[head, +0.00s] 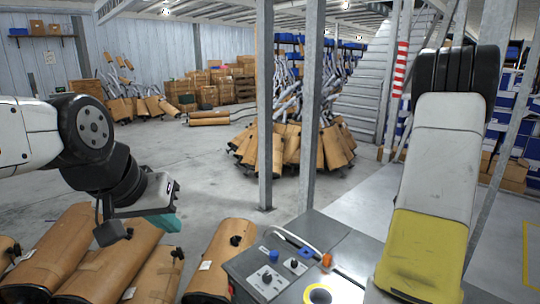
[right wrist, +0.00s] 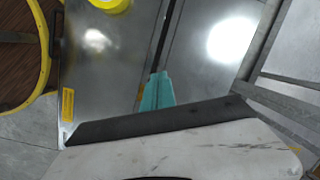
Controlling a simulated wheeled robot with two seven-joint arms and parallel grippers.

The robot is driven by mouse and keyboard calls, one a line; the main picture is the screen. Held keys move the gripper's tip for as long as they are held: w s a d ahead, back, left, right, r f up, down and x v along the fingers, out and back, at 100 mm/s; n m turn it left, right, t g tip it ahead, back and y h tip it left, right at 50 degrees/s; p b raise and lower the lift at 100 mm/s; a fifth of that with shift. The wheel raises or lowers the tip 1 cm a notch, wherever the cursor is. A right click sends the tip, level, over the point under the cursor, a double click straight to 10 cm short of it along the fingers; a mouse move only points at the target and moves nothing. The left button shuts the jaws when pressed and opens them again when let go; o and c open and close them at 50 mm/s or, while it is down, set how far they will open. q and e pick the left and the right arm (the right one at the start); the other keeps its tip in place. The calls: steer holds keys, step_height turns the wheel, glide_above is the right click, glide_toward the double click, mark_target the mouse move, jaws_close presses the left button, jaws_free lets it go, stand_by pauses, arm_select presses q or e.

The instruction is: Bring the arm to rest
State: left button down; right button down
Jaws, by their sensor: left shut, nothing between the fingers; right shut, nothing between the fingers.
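My left arm comes in from the left of the head view, bent at a black joint. Its left gripper (head: 166,222) has teal fingertips and is shut and empty, in front of and above the brown mufflers (head: 95,255). My right arm stands at the right of the head view, a white and yellow link in front; its gripper is hidden there. In the right wrist view the teal fingers of my right gripper (right wrist: 157,92) are shut and empty over a grey metal surface (right wrist: 110,65).
A grey control box (head: 275,272) with knobs and a yellow ring (head: 319,295) stands at front centre. Steel posts (head: 265,110) rise behind it. More mufflers (head: 300,150) are heaped beyond. Open concrete floor (head: 190,165) lies at middle left.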

steer(key=s+a+r+n+t+y, duration=0.1)
steer(key=a+r+n+t, duration=0.1)
steer(key=a+r+n, duration=1.25)
steer(key=s+a+r+n+t, duration=0.1)
steer(key=s+a+r+n, duration=0.3)
steer(key=a, duration=0.4)
steer(key=s+a+r+n+t, duration=0.1)
steer(key=s+a+r+n, duration=0.3)
steer(key=s+a+r, duration=0.2)
steer(key=shift+s+a, duration=1.1)
steer(key=shift+s, duration=0.15)
